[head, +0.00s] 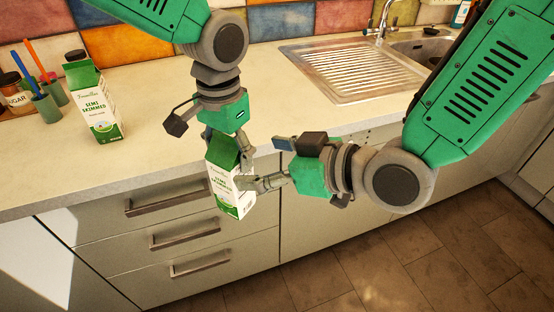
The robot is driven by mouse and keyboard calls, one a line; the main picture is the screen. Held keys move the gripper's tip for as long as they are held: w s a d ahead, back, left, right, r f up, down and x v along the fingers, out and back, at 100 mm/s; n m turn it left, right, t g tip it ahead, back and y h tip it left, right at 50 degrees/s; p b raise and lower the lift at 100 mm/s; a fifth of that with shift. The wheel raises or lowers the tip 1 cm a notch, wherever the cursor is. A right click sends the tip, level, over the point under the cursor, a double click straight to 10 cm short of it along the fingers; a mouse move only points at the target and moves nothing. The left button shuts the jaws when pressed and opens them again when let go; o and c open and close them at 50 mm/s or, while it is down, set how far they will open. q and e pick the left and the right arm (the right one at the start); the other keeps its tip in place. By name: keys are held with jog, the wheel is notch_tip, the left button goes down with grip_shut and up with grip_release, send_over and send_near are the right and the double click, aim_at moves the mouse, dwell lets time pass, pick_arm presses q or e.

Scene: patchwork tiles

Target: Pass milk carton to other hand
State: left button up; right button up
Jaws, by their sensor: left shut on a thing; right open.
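A green and white milk carton (228,188), labelled semi skimmed, hangs upright in the air in front of the counter's front edge. My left gripper (228,142) comes down from above and is shut on the carton's upper part. My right gripper (247,184) reaches in from the right. Its jaws are open, with the fingertips at the carton's right side. I cannot tell whether they touch it. A second, similar milk carton (98,108) stands on the counter at the left.
The counter (150,160) is clear in the middle. Jars (17,97) and a green cup (46,107) with utensils stand at the far left. A metal sink with drainer (350,72) lies at the back right. Drawers with handles (165,198) are below the carton.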

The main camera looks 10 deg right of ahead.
aim_at(224, 158)
pick_arm(q)
jog(key=shift+a, duration=0.1)
pick_arm(e)
jog(key=x, duration=0.9)
jog(key=shift+w+a+f, duration=0.1)
jog(key=shift+a, duration=0.1)
jog(key=c, duration=1.8)
pick_arm(q)
jog(key=o, duration=1.9)
jog(key=shift+c, duration=0.2)
jog(key=shift+r, duration=0.15)
